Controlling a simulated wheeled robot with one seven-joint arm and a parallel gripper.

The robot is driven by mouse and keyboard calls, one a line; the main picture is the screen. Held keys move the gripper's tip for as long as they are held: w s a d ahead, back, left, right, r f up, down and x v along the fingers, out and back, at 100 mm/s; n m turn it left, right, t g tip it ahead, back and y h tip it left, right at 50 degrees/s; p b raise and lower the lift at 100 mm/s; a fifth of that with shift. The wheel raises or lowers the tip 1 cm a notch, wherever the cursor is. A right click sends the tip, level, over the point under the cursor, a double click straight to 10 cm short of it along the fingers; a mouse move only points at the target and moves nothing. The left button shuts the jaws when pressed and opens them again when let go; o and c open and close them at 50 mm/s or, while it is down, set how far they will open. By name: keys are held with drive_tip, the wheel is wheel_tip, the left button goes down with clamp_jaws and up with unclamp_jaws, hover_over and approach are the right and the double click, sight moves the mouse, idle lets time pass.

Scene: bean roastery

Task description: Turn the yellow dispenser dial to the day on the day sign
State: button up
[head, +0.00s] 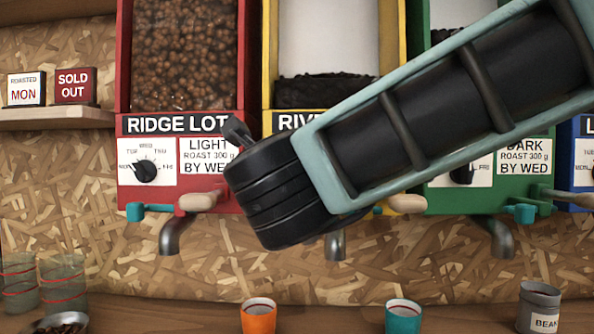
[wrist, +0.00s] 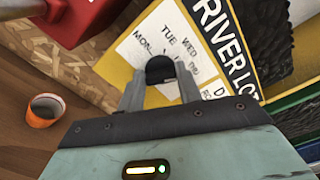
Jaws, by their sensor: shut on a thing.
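The yellow dispenser (head: 391,50) stands in the middle of the head view, labelled RIVER LOT; my arm hides its dial there. In the wrist view its black dial (wrist: 159,65) sits on a white day plate (wrist: 150,38) with MON, TUE, WED and THU visible; FRI is not visible. My gripper (wrist: 160,84) is shut on the dial, one finger on each side. Which day the dial points to cannot be told. The day sign (head: 25,89) on the left shelf reads ROASTED MON.
A red dispenser (head: 122,60) stands to the left and a green dispenser (head: 480,200) to the right, each with its own dial. A SOLD OUT sign (head: 76,86) is beside the day sign. An orange cup (head: 258,318) and a teal cup (head: 403,318) stand on the counter below.

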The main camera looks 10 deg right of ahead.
drive_tip(key=n+p, duration=0.2)
drive_tip(key=n, duration=0.3)
drive_tip(key=shift+a+f+n, duration=0.1)
drive_tip(key=shift+n, duration=0.3)
idle(0.4)
drive_tip(key=o, duration=1)
drive_tip(key=shift+s, duration=0.1)
